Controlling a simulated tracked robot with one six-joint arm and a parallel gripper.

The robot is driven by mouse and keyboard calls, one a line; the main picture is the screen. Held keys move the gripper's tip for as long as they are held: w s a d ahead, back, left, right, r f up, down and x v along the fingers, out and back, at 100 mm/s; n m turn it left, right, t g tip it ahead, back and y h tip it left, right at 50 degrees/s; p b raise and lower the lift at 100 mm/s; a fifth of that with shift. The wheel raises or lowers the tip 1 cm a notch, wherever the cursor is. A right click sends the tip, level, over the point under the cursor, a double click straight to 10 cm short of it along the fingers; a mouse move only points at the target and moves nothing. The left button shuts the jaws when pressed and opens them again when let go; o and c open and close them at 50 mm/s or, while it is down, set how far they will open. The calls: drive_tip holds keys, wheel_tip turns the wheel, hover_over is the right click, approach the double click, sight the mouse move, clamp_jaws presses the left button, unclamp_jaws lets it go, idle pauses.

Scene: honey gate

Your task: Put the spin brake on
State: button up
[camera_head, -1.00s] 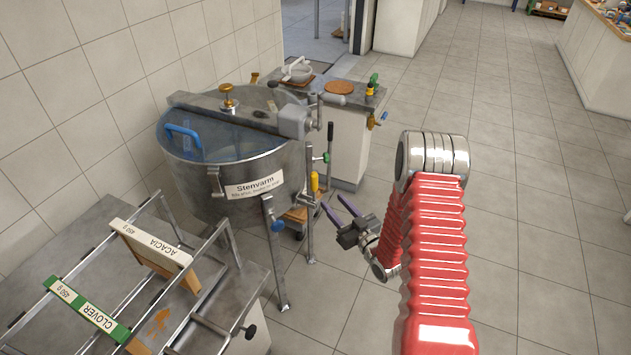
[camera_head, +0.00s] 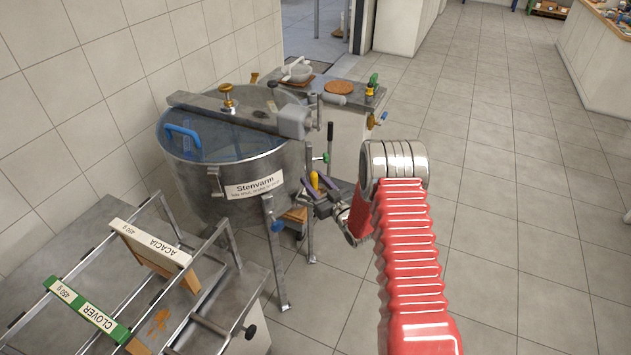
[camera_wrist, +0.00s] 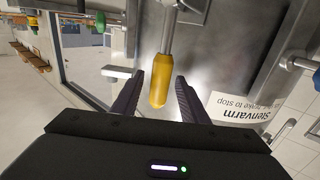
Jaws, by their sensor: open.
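The steel extractor drum (camera_head: 235,165) stands at the left with a blue-tinted lid and a "Stenvarm" label (camera_head: 253,188); the label's last words, upside down in the wrist view (camera_wrist: 245,108), read as "to stop". A yellow handle (camera_head: 314,179) on a metal rod sits at the drum's right side; I take it for the spin brake. My gripper (camera_head: 318,184) is at this handle. In the wrist view the handle (camera_wrist: 161,80) lies between the two dark fingers of my open gripper (camera_wrist: 158,76), with gaps on both sides. Its depth between the fingers is unclear.
A rack (camera_head: 150,285) with ACACIA and CLOVER frames stands in front left. A bench (camera_head: 355,100) with a bowl is behind the drum. A black-topped lever (camera_head: 330,132) with a green part rises near the handle. The tiled floor at the right is clear.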

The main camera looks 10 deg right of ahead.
drive_tip(key=shift+w, duration=0.15)
drive_tip(key=shift+a, duration=0.1)
clamp_jaws()
idle(0.3)
